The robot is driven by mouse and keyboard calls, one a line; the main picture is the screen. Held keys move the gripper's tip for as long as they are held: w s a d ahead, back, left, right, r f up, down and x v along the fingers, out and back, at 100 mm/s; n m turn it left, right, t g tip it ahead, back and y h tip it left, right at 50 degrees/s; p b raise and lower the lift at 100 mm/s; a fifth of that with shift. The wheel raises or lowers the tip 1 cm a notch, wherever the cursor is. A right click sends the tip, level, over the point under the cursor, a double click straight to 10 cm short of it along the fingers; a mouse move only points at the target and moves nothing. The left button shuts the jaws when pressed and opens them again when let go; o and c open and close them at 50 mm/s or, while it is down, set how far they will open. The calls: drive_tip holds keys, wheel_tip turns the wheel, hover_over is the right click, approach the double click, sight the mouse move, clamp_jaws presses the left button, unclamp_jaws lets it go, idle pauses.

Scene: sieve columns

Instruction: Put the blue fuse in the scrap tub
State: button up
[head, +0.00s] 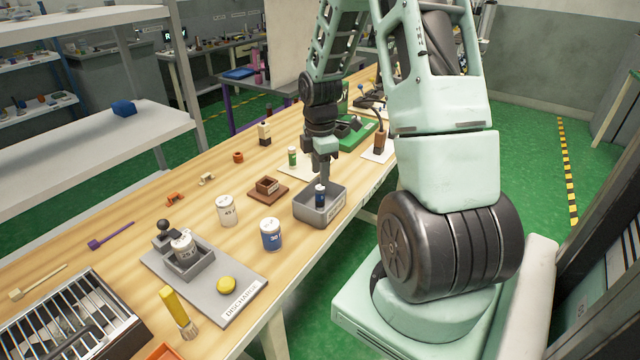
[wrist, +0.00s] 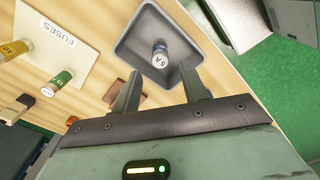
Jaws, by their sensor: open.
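The blue fuse (head: 320,197) shows inside the grey scrap tub (head: 304,213), with a dark blue body and a pale top. In the wrist view the fuse (wrist: 161,55) is marked "6A" and lies within the outline of the tub (wrist: 125,50). My gripper (head: 321,177) is open directly above the tub. In the wrist view the fingertips of my gripper (wrist: 157,78) are apart, with the fuse beyond them and clear of both. I cannot tell whether the fuse touches the tub floor.
A card marked "FUSES" (wrist: 65,45) with a green-banded fuse (head: 292,156) lies behind the tub. The table's front edge is close to the tub.

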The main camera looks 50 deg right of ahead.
sight(320, 187)
wheel_tip(320, 187, up, 6)
drive_tip(key=a+r+m, duration=0.1)
drive_tip(key=a+r, duration=0.1)
drive_tip(key=a, duration=1)
drive_tip(key=a+r+m, duration=0.1)
drive_tip(key=a+r, duration=0.1)
drive_tip(key=a, duration=1.1)
drive_tip(key=s+a+m, duration=0.2)
drive_tip(key=s+a, duration=1.3)
drive_tip(key=s, duration=0.2)
drive_tip(key=shift+s+a+r+y, duration=0.15)
drive_tip(key=shift+a+r+y, duration=0.15)
drive_tip(key=shift+r, duration=0.15)
